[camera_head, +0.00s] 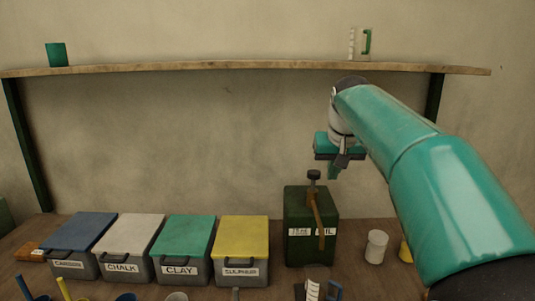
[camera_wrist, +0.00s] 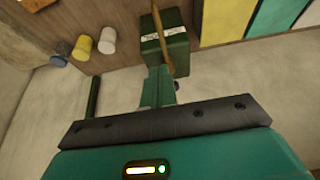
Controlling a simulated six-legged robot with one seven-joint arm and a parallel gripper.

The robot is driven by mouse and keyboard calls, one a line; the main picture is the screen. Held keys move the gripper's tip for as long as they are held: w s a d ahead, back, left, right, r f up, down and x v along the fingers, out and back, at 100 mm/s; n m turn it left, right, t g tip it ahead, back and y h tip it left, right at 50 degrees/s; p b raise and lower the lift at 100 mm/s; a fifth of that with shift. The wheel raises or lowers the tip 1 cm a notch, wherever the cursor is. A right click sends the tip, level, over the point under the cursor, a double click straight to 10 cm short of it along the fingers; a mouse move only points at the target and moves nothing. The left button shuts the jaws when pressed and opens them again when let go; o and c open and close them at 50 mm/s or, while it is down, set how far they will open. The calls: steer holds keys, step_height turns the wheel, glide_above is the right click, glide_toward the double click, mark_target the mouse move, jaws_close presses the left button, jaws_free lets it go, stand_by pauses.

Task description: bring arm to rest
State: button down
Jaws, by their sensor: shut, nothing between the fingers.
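My teal arm comes in from the right in the head view. My gripper (camera_head: 334,171) hangs at its end, above and a little right of the dark green can. The gripper is shut with nothing in it. In the wrist view its fingers (camera_wrist: 161,84) show as a narrow teal piece pointing toward the can. The dark green can (camera_head: 296,249) stands upright on the table with a dark cap and a brown handle or strip down its front. It also shows in the wrist view (camera_wrist: 177,52).
Lidded bins stand in a row: blue (camera_head: 80,232), white "CHALK" (camera_head: 128,234), green "CLAY" (camera_head: 184,236) and yellow (camera_head: 243,236). A white jar (camera_head: 376,247) stands right of the can. Small items line the front edge.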

steer(key=s+f, duration=0.4)
steer(key=s, duration=1.2)
steer(key=s+f, duration=1.3)
steer(key=s, duration=0.2)
steer(key=shift+s+f+t, duration=0.2)
steer(key=shift+s+t, duration=0.1)
steer(key=shift+t, duration=0.1)
